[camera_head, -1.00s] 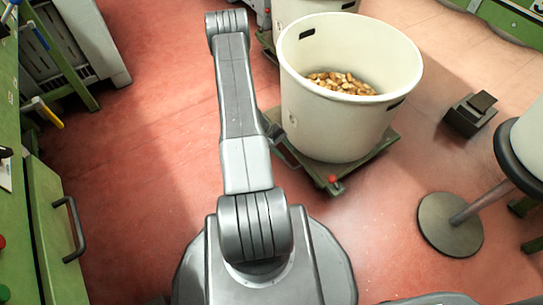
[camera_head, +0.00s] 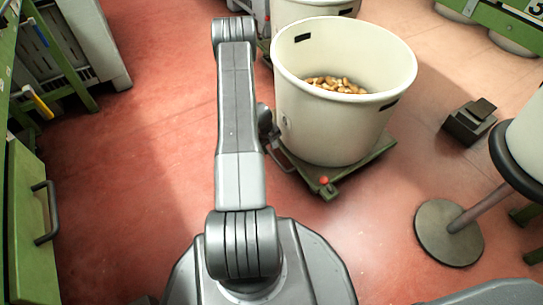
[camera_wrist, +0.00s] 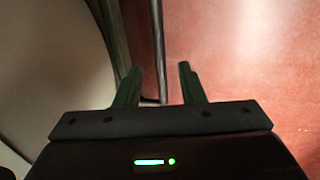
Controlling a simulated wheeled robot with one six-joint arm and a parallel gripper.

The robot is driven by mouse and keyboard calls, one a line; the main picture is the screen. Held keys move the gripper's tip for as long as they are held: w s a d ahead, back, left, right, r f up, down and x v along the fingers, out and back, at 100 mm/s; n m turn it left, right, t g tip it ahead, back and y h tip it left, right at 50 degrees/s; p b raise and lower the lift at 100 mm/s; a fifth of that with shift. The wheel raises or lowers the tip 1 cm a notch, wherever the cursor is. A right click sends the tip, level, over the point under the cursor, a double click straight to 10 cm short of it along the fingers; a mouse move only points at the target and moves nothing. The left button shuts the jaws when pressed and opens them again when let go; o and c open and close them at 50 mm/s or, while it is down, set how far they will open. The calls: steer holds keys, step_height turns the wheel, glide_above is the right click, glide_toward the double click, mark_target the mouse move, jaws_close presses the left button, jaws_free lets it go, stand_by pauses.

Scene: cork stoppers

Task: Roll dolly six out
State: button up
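A green dolly (camera_head: 352,177) with a red knob (camera_head: 324,181) carries a large white tub (camera_head: 335,115), right of my arm. The tub holds cork stoppers (camera_head: 338,84). A grey bar handle (camera_head: 277,158) sticks out from the dolly's left side. I cannot read a number on this dolly. In the wrist view my gripper (camera_wrist: 159,76) is open, its two fingers apart. A thin grey bar (camera_wrist: 158,50), which looks like the handle, runs into the gap between the fingers, with clear space on both sides. In the head view my arm hides the fingers.
A second white tub (camera_head: 315,10) stands close behind. A round-based stool (camera_head: 448,232) and a dark pedal-like block (camera_head: 470,121) are on the right. A green drawer cabinet (camera_head: 28,220) lines the left. Red floor between cabinet and dolly is clear.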

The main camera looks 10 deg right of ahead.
mark_target(272, 155)
steer(key=f, duration=0.1)
steer(key=f+b, duration=0.1)
steer(key=f, duration=0.1)
steer(key=d+f, duration=0.1)
steer(key=shift+w+f, duration=0.15)
steer(key=shift+f, duration=0.25)
jaws_close()
